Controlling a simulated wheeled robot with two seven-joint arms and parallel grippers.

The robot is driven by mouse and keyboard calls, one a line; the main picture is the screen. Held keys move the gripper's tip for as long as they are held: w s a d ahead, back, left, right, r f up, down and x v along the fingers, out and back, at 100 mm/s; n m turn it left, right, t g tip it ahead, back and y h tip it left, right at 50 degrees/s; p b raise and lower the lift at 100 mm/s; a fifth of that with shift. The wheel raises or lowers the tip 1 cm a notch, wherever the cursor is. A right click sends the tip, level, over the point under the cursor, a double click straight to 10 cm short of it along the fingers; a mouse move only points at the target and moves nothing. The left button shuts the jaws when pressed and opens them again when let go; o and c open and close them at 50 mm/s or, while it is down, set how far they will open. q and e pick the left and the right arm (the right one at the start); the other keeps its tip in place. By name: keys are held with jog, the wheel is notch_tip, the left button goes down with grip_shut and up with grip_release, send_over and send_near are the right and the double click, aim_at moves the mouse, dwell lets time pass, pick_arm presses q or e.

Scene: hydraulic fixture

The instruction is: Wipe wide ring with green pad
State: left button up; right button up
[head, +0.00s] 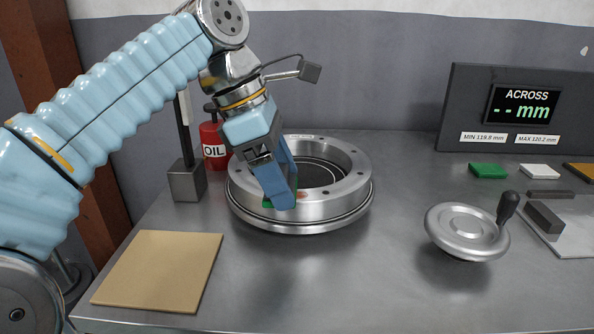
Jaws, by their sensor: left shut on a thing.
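The wide ring (345,193) is a broad silver metal ring with bolt holes on its top face, standing at the middle of the bench. My left gripper (281,200) reaches down over the ring's near-left rim. It is shut on a green pad (267,204), of which only small green edges show around the blue fingers. The pad is at the ring's top face; whether it presses on it I cannot tell. A reddish-brown smear (302,195) shows on the rim just right of the fingers. My right gripper is not in view.
Another green pad (487,171), a white pad (539,171) and an orange one (580,171) lie at the right. A handwheel (466,232) stands at the right front. A tan board (158,270) lies front left. A red oil can (214,142) and a display (524,104) stand behind.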

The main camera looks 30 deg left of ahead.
aim_at(329, 196)
pick_arm(q)
jog(key=shift+s+a, duration=0.25)
jog(key=shift+a, duration=0.15)
jog(key=shift+r+p, duration=0.1)
jog(key=shift+p, duration=0.35)
jog(key=shift+w+d, duration=0.3)
jog(key=shift+d, duration=0.15)
jog(key=shift+w+d+f, duration=0.1)
jog(key=shift+w+d, duration=0.35)
jog(key=shift+d, duration=0.3)
jog(key=shift+w+d+f, duration=0.1)
jog(key=shift+w+d, duration=0.4)
jog(key=shift+d, duration=0.3)
jog(key=shift+w+d, duration=0.45)
jog(key=shift+d, duration=0.3)
jog(key=shift+r, duration=3)
jog(key=shift+r, duration=0.1)
